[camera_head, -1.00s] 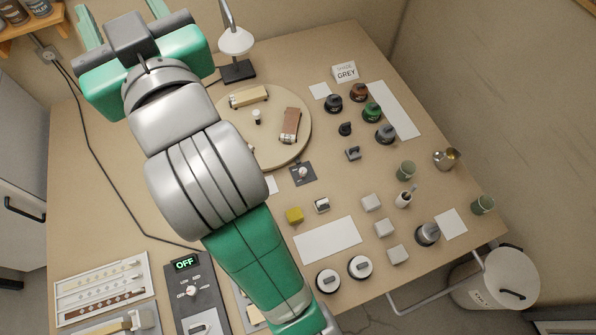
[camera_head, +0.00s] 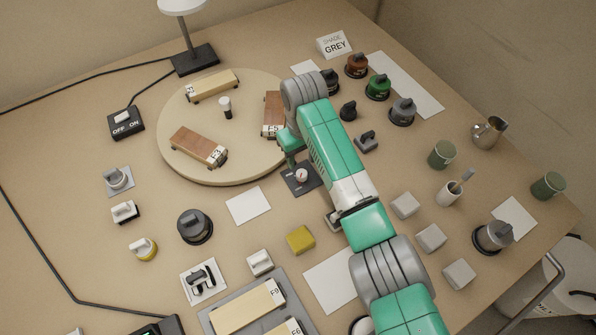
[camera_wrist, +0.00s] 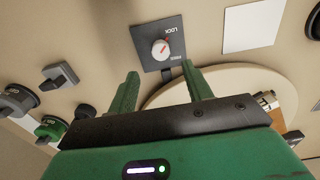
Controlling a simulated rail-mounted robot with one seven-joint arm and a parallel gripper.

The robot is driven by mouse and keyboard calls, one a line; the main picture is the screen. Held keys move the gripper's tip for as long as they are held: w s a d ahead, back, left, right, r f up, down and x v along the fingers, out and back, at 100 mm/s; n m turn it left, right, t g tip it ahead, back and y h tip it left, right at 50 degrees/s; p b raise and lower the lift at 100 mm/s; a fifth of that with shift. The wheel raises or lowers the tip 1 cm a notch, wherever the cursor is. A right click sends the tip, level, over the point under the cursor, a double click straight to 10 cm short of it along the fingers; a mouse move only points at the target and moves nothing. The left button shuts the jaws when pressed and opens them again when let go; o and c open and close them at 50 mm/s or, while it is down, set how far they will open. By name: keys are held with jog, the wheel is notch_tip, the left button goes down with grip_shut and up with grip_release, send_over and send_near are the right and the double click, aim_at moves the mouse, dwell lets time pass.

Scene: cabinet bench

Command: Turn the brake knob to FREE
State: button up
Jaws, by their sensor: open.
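The brake knob (camera_head: 301,175) is a small pale round knob on a dark square plate beside the round turntable (camera_head: 180,165). In the wrist view the knob (camera_wrist: 160,49) shows a red mark, which appears to point toward the upper right, on the side of the LOCK lettering. The plate (camera_wrist: 146,33) carries LOCK near its top right and FREE lower down. My gripper (camera_wrist: 160,70) is open and empty, its two fingers apart just below the plate in the wrist view. In the head view my gripper (camera_head: 288,150) is beside the plate, partly hidden by my arm.
Toy wagons (camera_head: 200,146) and a small black-and-white peg (camera_head: 224,107) stand on the turntable. A yellow block (camera_head: 300,240) and a white card (camera_head: 248,205) lie nearby. Several dark knobs (camera_head: 402,112) stand to the right. A lamp (camera_head: 194,60) stands behind.

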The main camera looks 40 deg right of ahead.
aim_at(302, 173)
notch_tip(302, 173, down, 8)
jog(key=b, duration=0.3)
jog(key=shift+r, duration=0.15)
jog(key=c, duration=1)
